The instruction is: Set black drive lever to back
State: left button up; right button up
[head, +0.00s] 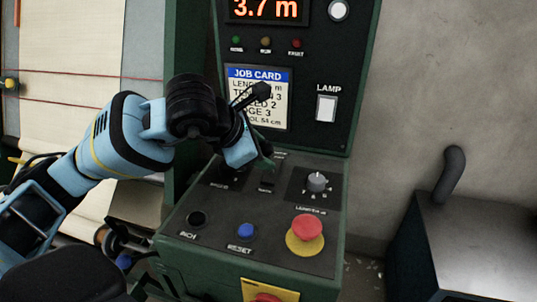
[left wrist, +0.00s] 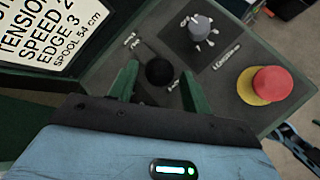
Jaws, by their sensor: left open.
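The black drive lever shows in the left wrist view as a round black knob (left wrist: 159,73) on the dark control panel. My left gripper (left wrist: 160,69) has its two green fingers apart, one on each side of the knob in that view. I cannot tell whether either finger touches it. In the head view my left gripper (head: 264,164) points down at the back part of the panel and hides the lever. The lever's exact position along its travel is not clear. My right gripper is in neither view.
The control panel (head: 215,226) also carries a grey rotary knob (head: 317,182), a red mushroom button (head: 307,228) on a yellow base, a blue reset button (head: 246,230) and a black button (head: 197,219). A job card (head: 277,110) is on the upright panel behind. A grey box (head: 480,235) stands right.

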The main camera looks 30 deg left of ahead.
pick_arm(q)
jog(key=v, duration=0.3)
jog(key=shift+s, duration=0.1)
dwell(0.4)
